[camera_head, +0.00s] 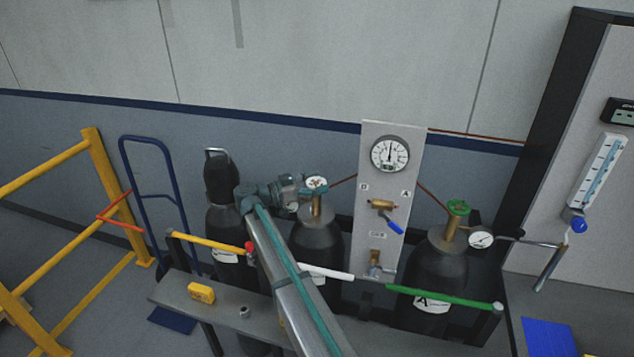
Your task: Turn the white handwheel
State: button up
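The white handwheel (317,182) sits on top of the brass valve of the middle dark gas cylinder (316,245). My arm reaches up from the bottom of the picture and bends right at the wrist. My gripper (303,187) is at the left side of the handwheel, very close to it. I cannot tell whether it touches the wheel. The fingers are small and partly merge with the wheel, so their opening is unclear. My forearm hides part of the bench and the space left of the middle cylinder.
A right cylinder (435,270) carries a green handwheel (458,207) and a gauge (481,238). A capped cylinder (222,220) stands left. A grey panel (377,224) with a dial and valves is behind. Coloured bars cross in front, above a bench (180,287). Yellow railing (112,190) stands left.

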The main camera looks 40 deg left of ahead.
jog(key=shift+o, duration=1.2)
jog(key=shift+r, duration=0.1)
jog(key=v, duration=1.2)
jog(key=shift+a, duration=0.1)
